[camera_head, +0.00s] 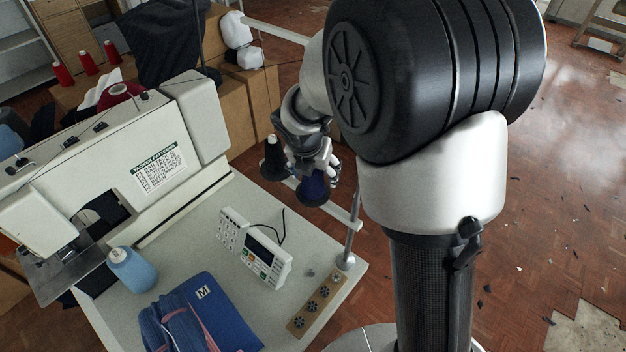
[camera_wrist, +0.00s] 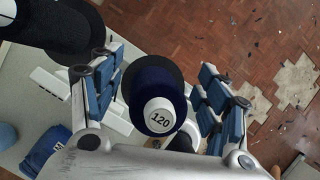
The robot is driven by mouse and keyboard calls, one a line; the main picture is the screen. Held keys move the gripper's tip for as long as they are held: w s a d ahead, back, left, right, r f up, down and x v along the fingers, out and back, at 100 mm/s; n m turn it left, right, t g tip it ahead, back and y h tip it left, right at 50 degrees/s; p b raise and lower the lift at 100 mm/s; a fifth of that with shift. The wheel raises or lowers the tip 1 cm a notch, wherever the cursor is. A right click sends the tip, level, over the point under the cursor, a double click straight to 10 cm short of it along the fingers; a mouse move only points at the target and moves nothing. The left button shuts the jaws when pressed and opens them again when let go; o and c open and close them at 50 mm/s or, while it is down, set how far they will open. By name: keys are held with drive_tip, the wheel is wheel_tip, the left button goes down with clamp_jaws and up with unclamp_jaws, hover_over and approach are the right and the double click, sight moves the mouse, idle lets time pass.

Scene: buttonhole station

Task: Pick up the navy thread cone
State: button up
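The navy thread cone (camera_head: 313,189) stands on the rail at the back of the sewing table in the head view. In the wrist view the navy cone (camera_wrist: 143,83) lies between my two fingers, its white top marked 120 facing the camera. My gripper (camera_wrist: 160,75) is open, with a visible gap on each side of the cone. In the head view my gripper (camera_head: 322,160) is at the cone, partly hidden by my arm and the cones.
A black thread cone (camera_head: 274,163) stands just left of the navy one, also in the wrist view (camera_wrist: 62,22).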

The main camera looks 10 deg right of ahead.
drive_tip(key=c, duration=1.1)
drive_tip(key=shift+c, duration=0.2)
wheel_tip(320, 180, up, 10)
drive_tip(key=p, duration=0.4)
drive_tip(key=shift+r+p, duration=0.1)
drive_tip(key=shift+p, duration=0.2)
drive_tip(key=shift+r+p, duration=0.7)
drive_tip(key=shift+p, duration=0.05)
drive_tip(key=shift+f, duration=0.1)
